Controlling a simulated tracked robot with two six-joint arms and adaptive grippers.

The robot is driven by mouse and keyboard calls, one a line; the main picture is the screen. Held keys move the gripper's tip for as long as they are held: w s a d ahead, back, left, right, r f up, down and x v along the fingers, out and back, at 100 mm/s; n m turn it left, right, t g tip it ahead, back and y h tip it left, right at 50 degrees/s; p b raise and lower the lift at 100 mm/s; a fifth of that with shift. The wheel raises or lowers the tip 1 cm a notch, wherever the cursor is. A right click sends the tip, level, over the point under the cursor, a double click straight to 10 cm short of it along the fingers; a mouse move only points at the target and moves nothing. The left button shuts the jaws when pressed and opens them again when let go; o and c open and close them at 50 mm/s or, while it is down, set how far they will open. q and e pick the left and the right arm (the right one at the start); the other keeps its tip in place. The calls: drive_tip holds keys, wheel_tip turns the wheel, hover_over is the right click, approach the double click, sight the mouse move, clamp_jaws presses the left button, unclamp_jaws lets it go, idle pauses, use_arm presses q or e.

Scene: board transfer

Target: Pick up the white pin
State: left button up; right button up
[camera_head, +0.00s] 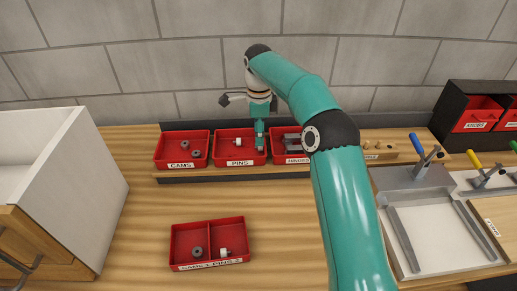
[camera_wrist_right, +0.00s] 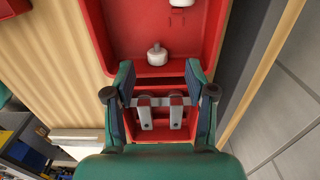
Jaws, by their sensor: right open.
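White pins lie in the red bin labelled PINS (camera_head: 225,155), in the back row. One white pin (camera_wrist_right: 157,56) stands in a red bin in the right wrist view, just beyond my fingertips; part of another white pin (camera_wrist_right: 182,3) shows at the top edge. My right gripper (camera_head: 259,143) is over the right side of the PINS bin. In the right wrist view its fingers (camera_wrist_right: 160,78) are spread, with no pin between them. Grey metal pieces (camera_wrist_right: 161,110) show between the fingers. My left gripper is not in view.
The CAMS bin (camera_head: 167,158) and HINGES bin (camera_head: 279,157) flank the PINS bin. A divided red tray (camera_head: 206,227) in front holds a grey cam and a white pin. A white-sided cabinet (camera_head: 75,160) stands left. Tools and a pale tray (camera_head: 440,250) are right.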

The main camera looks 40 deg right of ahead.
wheel_tip(320, 180, down, 4)
drive_tip(key=shift+a+f, duration=0.1)
drive_tip(key=shift+f, duration=0.15)
drive_tip(key=c, duration=0.8)
